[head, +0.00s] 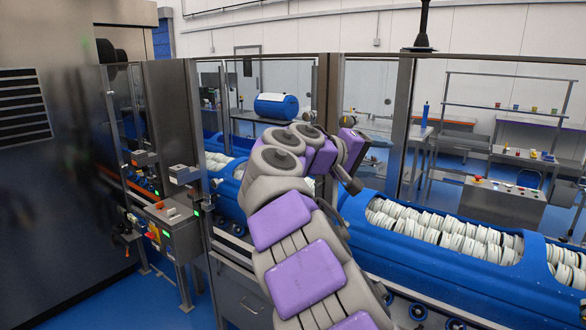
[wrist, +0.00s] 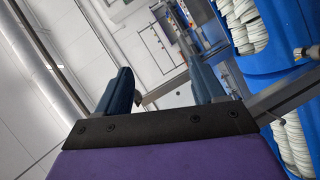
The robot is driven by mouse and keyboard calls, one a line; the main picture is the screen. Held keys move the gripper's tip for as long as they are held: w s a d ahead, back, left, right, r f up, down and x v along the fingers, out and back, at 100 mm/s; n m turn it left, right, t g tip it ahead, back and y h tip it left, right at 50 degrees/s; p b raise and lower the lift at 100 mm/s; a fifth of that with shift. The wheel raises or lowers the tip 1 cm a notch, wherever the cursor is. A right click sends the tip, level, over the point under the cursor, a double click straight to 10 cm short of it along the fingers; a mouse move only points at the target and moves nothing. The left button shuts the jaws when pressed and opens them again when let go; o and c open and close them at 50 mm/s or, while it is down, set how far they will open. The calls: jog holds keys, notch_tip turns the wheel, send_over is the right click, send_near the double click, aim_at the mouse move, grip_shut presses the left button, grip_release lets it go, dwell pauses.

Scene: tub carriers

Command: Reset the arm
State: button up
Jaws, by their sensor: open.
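My arm, grey with purple pads, rises through the middle of the head view and bends at the top. My gripper (head: 352,186) is at its end, in front of the glass panels and partly hard to make out there. In the wrist view my gripper (wrist: 162,82) shows two dark blue fingers spread apart, with nothing between them. Past the fingers are the white wall and shelving, seen tilted.
A blue tub carrier (head: 400,262) filled with white tubs stands at the right. Another blue carrier (head: 228,190) is behind my arm. Metal-framed glass panels (head: 375,90) stand close by. A machine cabinet (head: 50,170) and control box (head: 176,226) are at left.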

jog(key=s+d+f+m+g+y, duration=0.1)
jog(key=s+d+f+g+y, duration=0.2)
jog(key=s, duration=0.4)
jog(key=s+d+f+m+g, duration=0.1)
jog(key=s+d+f, duration=0.3)
jog(key=s+f, duration=0.25)
jog(key=s+d+f+g+y, duration=0.2)
jog(key=s+d+f, duration=0.15)
jog(key=s, duration=0.35)
jog(key=s+a+f+g+y, duration=0.1)
jog(key=s+a+f, duration=0.3)
jog(key=s, duration=0.5)
jog(key=s+a+f+g+y, duration=0.1)
jog(key=s+a+f+y, duration=0.3)
jog(key=s+f, duration=0.5)
jog(key=s+a+f+g+y, duration=0.1)
jog(key=s+a+f+y, duration=0.2)
jog(key=s+a+f, duration=0.3)
jog(key=s+f, duration=0.1)
jog(key=s, duration=0.2)
jog(key=shift+s, duration=0.15)
jog(key=shift+a, duration=0.1)
jog(key=shift+c, duration=0.5)
